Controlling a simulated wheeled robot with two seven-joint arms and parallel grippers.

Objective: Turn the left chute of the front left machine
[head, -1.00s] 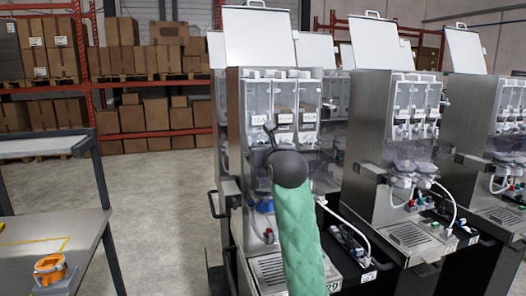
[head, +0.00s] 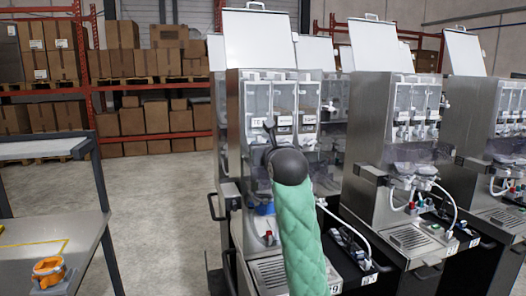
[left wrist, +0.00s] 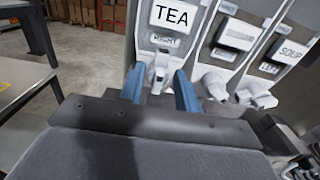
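The front left machine (head: 238,150) is a steel dispenser with several clear chambers side by side. In the left wrist view, its chamber at the picture's left has a TEA label (left wrist: 174,15) and a smaller label below that I cannot read surely. A pale chute (left wrist: 160,72) hangs under it. My left gripper (left wrist: 160,88) is open, one blue finger on each side of this chute, with narrow gaps showing. In the head view, my left gripper (head: 269,132) is in front of the chambers; my arm hides the parts below. My right gripper is not in view.
Another pale chute (left wrist: 215,85) and one under a SOUP label (left wrist: 262,95) sit close to the right of my fingers. Similar machines (head: 375,140) stand to the right. A table with an orange container (head: 49,269) is at left, with open floor between.

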